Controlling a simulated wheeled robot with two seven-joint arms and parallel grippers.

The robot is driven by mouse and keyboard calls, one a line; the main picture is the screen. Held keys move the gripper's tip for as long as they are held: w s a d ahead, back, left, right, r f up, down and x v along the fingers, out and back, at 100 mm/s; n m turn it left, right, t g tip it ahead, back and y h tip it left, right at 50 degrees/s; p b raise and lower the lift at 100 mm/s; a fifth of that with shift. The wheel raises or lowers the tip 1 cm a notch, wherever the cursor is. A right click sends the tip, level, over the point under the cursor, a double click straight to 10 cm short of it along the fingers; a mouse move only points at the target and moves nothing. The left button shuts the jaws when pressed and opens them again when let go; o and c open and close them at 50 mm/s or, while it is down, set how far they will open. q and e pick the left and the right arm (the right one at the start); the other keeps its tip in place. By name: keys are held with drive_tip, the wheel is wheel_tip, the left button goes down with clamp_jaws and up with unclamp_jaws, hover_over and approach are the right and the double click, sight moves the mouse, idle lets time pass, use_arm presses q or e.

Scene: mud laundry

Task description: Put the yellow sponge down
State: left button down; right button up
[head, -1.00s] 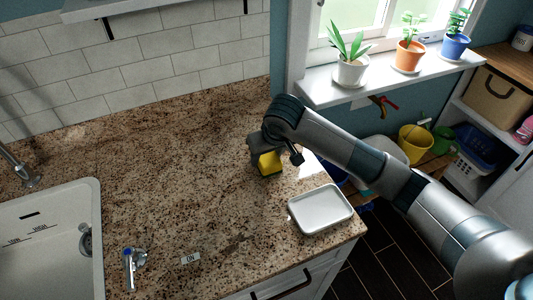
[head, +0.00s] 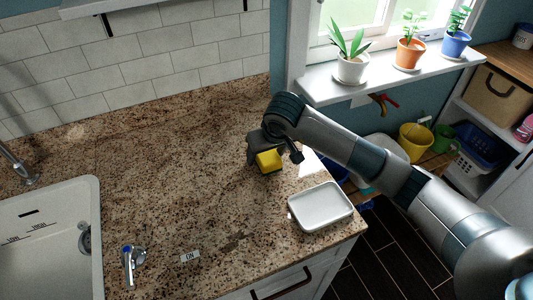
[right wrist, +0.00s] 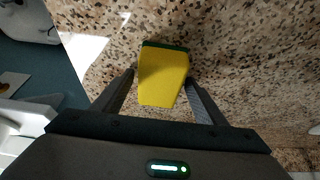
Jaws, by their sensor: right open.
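The yellow sponge (head: 268,161) with a dark green layer is at the right part of the granite counter, at my right gripper (head: 262,150). In the right wrist view the sponge (right wrist: 163,76) is between the two fingers of my right gripper (right wrist: 160,92), with gaps beside it. The fingers are open. The sponge looks tilted; whether it rests fully on the counter is hard to tell. My left gripper is not in view.
A white tray (head: 321,207) sits near the counter's right front corner. A white sink (head: 48,245) and a tap handle (head: 129,262) are at the left. Potted plants stand on the window sill (head: 390,79). The middle of the counter (head: 170,180) is clear.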

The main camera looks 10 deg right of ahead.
drive_tip(key=shift+r+p, duration=0.15)
drive_tip(key=shift+p, duration=0.2)
drive_tip(key=shift+r, duration=0.15)
drive_tip(key=b+v, duration=0.3)
drive_tip(key=v, duration=0.8)
drive_tip(key=shift+r, duration=0.35)
drive_tip(key=shift+s+d, duration=0.1)
